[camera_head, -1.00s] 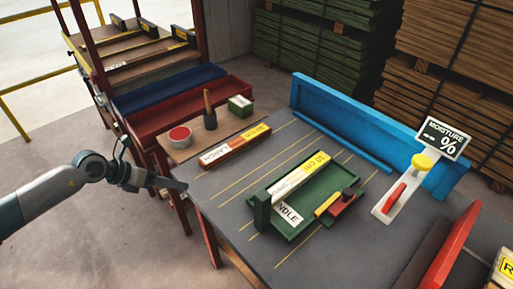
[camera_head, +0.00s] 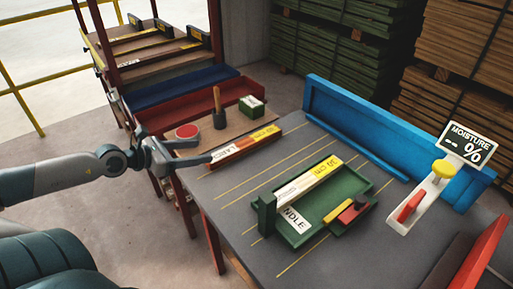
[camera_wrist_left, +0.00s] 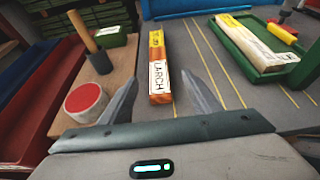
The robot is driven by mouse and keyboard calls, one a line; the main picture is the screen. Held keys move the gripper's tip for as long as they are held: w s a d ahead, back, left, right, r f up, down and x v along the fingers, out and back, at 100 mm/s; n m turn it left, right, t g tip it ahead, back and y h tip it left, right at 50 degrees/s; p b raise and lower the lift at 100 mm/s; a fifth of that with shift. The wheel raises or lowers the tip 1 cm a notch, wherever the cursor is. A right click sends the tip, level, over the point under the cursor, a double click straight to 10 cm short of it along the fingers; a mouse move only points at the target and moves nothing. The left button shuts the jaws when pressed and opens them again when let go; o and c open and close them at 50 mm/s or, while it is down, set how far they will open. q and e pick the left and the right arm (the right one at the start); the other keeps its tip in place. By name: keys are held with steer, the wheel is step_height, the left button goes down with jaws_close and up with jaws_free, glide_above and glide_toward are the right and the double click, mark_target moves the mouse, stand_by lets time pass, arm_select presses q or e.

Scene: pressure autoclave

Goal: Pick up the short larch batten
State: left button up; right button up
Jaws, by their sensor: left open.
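The short larch batten (camera_head: 245,146) lies on the grey table near its left edge, orange-brown with a white LARCH label and a yellow label at its far end. It also shows in the left wrist view (camera_wrist_left: 160,69), pointing away from the camera between the finger lines. My left gripper (camera_head: 192,151) is open, its fingers reaching toward the batten's near end. In the left wrist view the open fingers (camera_wrist_left: 160,90) stand on either side of the batten with gaps, and it is not gripped. My right gripper is not in view.
A green tray (camera_head: 357,205) holding a pale labelled batten (camera_head: 310,181) stands to the right. A red-topped tin (camera_head: 187,132), a brush in a pot (camera_head: 218,112) and a green box (camera_head: 251,105) stand on the wooden board to the left. A moisture meter (camera_head: 420,205) stands at the right.

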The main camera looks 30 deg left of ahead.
mark_target(225, 153)
arm_select(q)
steer(key=shift+w, duration=0.2)
stand_by(0.4)
steer(key=shift+x, duration=5.1)
steer(key=shift+w+d+f, duration=0.2)
steer(key=shift+w+d, duration=0.05)
steer(key=shift+w, duration=0.3)
steer(key=shift+w+d+f, duration=0.1)
steer(key=shift+w+f, duration=0.05)
steer(key=shift+w, duration=0.1)
